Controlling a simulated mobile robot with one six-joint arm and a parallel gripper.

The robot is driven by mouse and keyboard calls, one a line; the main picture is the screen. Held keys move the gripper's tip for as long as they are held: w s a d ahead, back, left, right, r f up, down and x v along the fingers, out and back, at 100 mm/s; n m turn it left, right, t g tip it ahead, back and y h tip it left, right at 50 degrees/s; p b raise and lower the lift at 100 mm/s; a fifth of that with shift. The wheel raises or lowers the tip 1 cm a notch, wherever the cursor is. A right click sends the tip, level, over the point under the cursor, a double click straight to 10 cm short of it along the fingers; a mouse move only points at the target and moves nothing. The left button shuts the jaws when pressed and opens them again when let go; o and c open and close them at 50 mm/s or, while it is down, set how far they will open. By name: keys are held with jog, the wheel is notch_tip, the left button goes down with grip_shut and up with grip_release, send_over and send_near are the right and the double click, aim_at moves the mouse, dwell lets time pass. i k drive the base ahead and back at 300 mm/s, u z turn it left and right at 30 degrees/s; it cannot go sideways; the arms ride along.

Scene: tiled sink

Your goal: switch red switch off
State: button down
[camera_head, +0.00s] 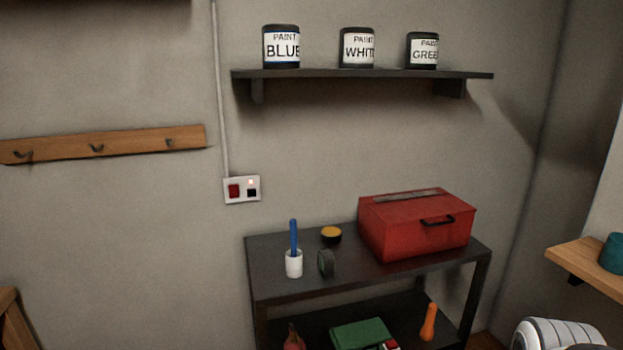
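The red switch (234,191) is a small red rocker on the left half of a white wall plate (242,199). The plate is on the grey wall, left of and above the dark table. On the plate's right half are a small dark element (252,192) and a pale lit spot above it. The rocker's tilt is too small to tell. My gripper is not in view. A white rounded part at the bottom right looks like my arm, far from the switch.
A dark table (290,286) holds a red toolbox (415,228), a white cup (293,264) with a blue stick and small items. A shelf (360,74) with paint cans is above. A hook rail (120,143) is left. The wall around the plate is clear.

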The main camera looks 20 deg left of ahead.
aim_at(234, 191)
jog(key=u, duration=0.55)
jog(key=i, duration=1.3)
jog(key=u, duration=1)
jog(key=k, duration=0.85)
jog(key=u, duration=0.2)
jog(key=i, duration=0.9)
jog(key=z, duration=0.05)
